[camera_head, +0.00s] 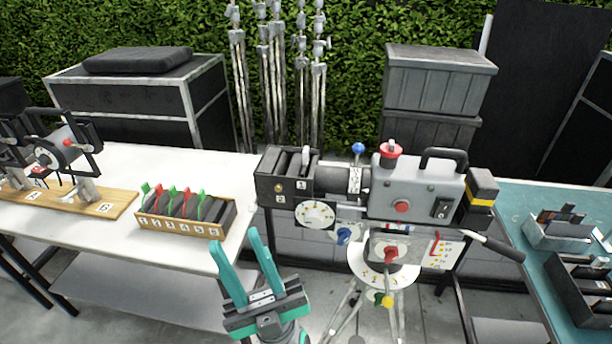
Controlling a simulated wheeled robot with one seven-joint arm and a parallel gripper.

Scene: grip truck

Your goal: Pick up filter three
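A low wooden rack (182,230) stands on the white table, with small number labels along its front. It holds several dark filters in a row, with green and red tabs on top. Filter three (176,205) appears to be the third from the left, standing upright among the others; the small labels are hard to read. My gripper (238,243) has teal fingers, spread apart with nothing between them. It appears in front of and to the right of the rack, apart from it.
A grey camera-like machine (415,195) with knobs and dials stands on a tripod right of the rack. A device on a wooden board (95,204) is at the left of the white table (130,238). A teal table (525,255) with dark trays is at far right.

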